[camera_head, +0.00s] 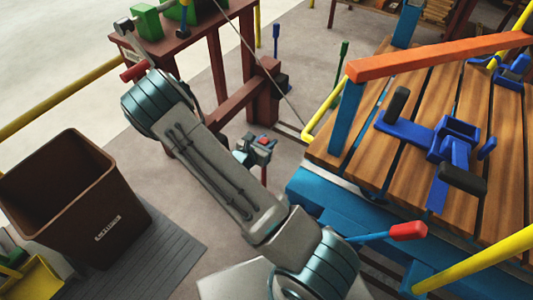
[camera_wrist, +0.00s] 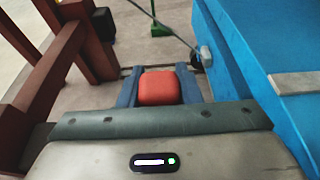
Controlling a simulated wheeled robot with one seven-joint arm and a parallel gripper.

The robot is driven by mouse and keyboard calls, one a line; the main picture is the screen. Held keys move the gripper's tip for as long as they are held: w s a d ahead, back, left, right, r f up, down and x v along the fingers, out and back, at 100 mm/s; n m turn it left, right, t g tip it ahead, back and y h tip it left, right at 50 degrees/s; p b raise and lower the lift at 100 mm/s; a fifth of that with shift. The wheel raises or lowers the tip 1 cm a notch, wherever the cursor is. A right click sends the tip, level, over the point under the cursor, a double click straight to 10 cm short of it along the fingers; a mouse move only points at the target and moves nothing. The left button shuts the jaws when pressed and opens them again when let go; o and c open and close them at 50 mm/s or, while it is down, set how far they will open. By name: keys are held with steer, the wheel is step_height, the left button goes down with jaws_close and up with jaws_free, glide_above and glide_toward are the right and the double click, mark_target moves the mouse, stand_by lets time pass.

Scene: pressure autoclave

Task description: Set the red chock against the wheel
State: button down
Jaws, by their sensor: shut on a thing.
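The red chock (camera_wrist: 158,88) sits between the two blue fingers of my gripper (camera_wrist: 157,80) in the wrist view. My gripper is shut on it. In the head view my gripper (camera_head: 255,150) hangs low over the floor, left of the blue cart's near corner, and a bit of red shows between its fingers. In the wrist view a small dark shape (camera_wrist: 196,62) shows at the foot of the blue cart side, ahead and right of the chock. I cannot tell whether it is the wheel. No wheel shows clearly in the head view.
The blue cart (camera_head: 336,229) with a slatted wooden deck (camera_head: 390,165) stands close on the right. A red-handled lever (camera_head: 408,231) sticks out near my arm. A red-brown bench (camera_head: 172,45) stands left of the gripper, and a brown bin (camera_head: 75,200) stands farther left.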

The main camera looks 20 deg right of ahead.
steer(key=shift+f+b, duration=0.75)
steer(key=shift+f, duration=1.7)
steer(key=c, duration=1)
jaws_free()
steer(key=shift+c, duration=0.2)
